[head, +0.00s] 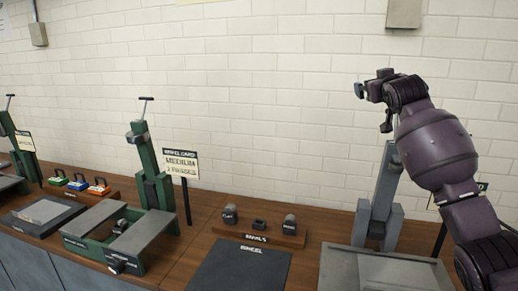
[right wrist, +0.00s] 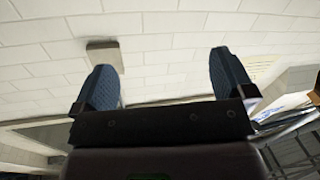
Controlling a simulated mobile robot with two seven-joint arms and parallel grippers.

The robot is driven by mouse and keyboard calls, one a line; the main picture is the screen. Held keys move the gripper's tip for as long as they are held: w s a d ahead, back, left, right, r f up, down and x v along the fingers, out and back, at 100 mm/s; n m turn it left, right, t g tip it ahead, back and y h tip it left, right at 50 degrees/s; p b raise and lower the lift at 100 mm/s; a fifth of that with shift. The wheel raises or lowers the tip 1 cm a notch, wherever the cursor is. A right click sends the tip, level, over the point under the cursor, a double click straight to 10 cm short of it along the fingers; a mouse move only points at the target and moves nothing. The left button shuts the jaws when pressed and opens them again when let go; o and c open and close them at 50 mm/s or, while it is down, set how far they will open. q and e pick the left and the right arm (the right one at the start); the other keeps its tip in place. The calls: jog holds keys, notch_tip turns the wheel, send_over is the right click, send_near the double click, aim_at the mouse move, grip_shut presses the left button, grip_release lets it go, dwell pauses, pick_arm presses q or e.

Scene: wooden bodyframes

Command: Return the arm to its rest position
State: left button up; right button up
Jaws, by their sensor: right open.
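My right arm (head: 437,150), dark purple, comes up from the lower right of the head view and is raised in front of the brick wall. My right gripper (head: 372,105) is at its upper end, pointing left, with its fingers apart. In the right wrist view the two blue finger pads of the right gripper (right wrist: 166,82) stand wide apart with nothing between them but wall. My left gripper is not in the head view.
A wooden bench (head: 201,218) runs below. A green press (head: 146,165), a grey press (head: 382,200) partly behind my arm, a dark wheel mat (head: 240,268), a pawls rack (head: 259,234) and a sign (head: 181,163) stand on it. The space before the wall is clear.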

jog(key=s+a+f+n+y, duration=0.15)
jog(key=s+f, duration=0.35)
jog(key=f, duration=0.5)
jog(key=s+a+f+n+y, duration=0.1)
jog(key=s+a+f, duration=0.3)
jog(key=f, duration=0.6)
jog(key=s+a+f+n+y, duration=0.1)
jog(key=s+f, duration=0.5)
jog(key=f, duration=0.5)
jog(key=s+f+m+g+h, duration=0.1)
jog(key=s+f+m+g, duration=0.1)
jog(key=s+f, duration=1.2)
jog(key=s+d+f+m+g+h, duration=0.1)
jog(key=s+f+g, duration=0.3)
jog(key=s+f, duration=1.1)
jog(key=s+m, duration=0.1)
jog(key=s, duration=0.4)
jog(key=shift+s+d+f, duration=0.15)
jog(key=shift+s+d, duration=0.15)
jog(key=shift+m+h, duration=0.25)
